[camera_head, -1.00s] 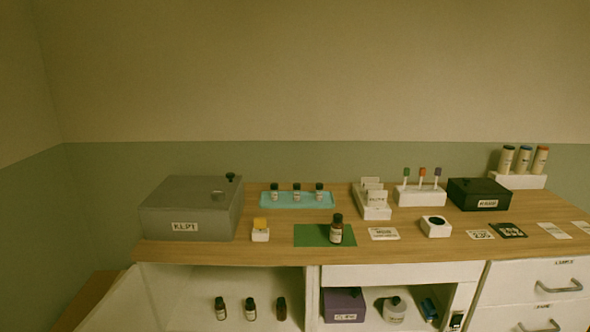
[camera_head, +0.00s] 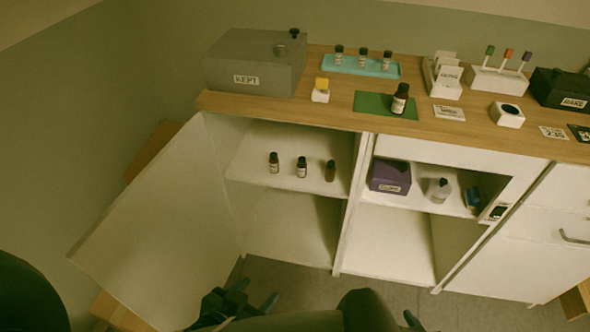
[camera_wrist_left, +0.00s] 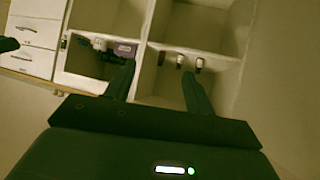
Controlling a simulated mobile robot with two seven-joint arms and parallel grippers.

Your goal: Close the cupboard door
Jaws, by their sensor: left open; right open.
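The white cupboard door (camera_head: 150,225) stands wide open at the left of the head view, hinged at the cupboard's left side and angled out towards me. The open cupboard (camera_head: 290,225) shows a shelf with three small dark bottles (camera_head: 302,167) and an empty lower space. My left gripper (camera_head: 256,293) is open and empty, low in front of the cupboard and right of the door's lower edge, apart from it. Its spread fingers (camera_wrist_left: 158,76) show in the left wrist view, facing the shelves. My right gripper (camera_head: 411,319) is only partly seen at the bottom edge.
On the counter are a grey box (camera_head: 255,65), a teal tray (camera_head: 360,65) and a green mat (camera_head: 375,105) with a bottle. A purple box (camera_head: 391,176) stands in the neighbouring open compartment. Drawers (camera_head: 560,225) are at the right. A wall stands behind the door.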

